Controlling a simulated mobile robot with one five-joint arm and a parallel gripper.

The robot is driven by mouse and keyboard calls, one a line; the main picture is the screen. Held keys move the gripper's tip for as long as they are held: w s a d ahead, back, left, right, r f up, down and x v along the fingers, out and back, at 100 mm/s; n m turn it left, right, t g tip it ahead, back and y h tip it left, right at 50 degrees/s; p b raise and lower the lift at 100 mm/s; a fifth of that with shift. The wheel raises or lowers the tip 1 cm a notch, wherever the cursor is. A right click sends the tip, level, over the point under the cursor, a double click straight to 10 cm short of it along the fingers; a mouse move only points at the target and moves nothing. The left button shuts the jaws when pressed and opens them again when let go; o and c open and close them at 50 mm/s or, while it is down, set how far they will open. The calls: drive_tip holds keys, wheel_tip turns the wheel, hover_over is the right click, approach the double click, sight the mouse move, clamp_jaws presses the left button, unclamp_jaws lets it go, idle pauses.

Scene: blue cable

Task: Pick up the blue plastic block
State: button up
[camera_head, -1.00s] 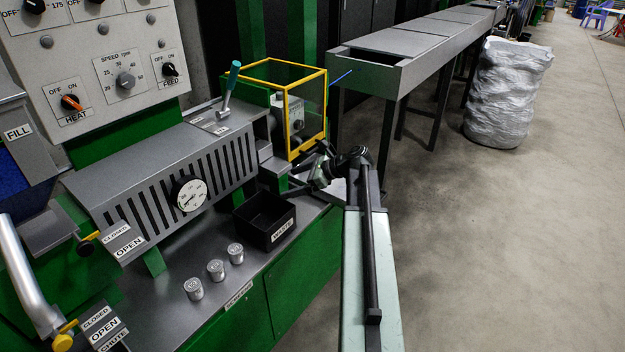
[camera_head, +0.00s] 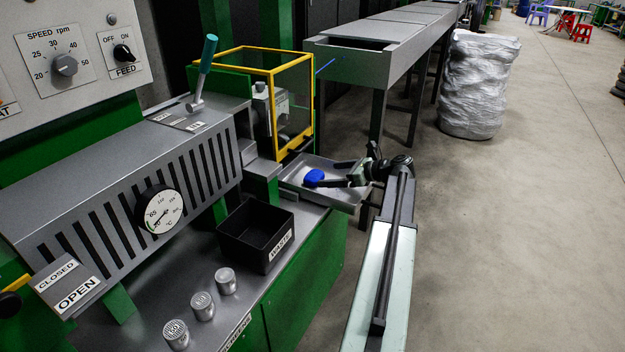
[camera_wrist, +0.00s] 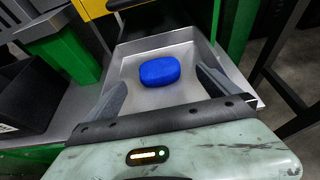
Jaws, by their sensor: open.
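The blue plastic block (camera_head: 314,178) lies on a shallow grey metal tray (camera_head: 343,200) below the yellow-framed guard. In the wrist view the rounded block (camera_wrist: 160,71) lies on the bare floor of the tray (camera_wrist: 237,82). My gripper (camera_wrist: 160,90) is open, with one finger on each side in front of the block. The fingers do not appear to touch it, and nothing is between them. In the head view my gripper (camera_head: 343,172) is over the tray, just right of the block, and partly hidden by my arm.
A black box (camera_head: 256,232) and several metal weights (camera_head: 202,305) stand on the bench left of the tray. The yellow-framed guard (camera_head: 283,100) stands behind the tray. A grey trough (camera_head: 350,62) runs to the back.

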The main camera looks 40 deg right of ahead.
sight(318, 175)
drive_tip(key=b+x, duration=0.2)
drive_tip(key=x, duration=0.5)
drive_tip(key=shift+w+a, duration=0.2)
drive_tip(key=shift+r, duration=0.1)
drive_tip(key=c, duration=1.6)
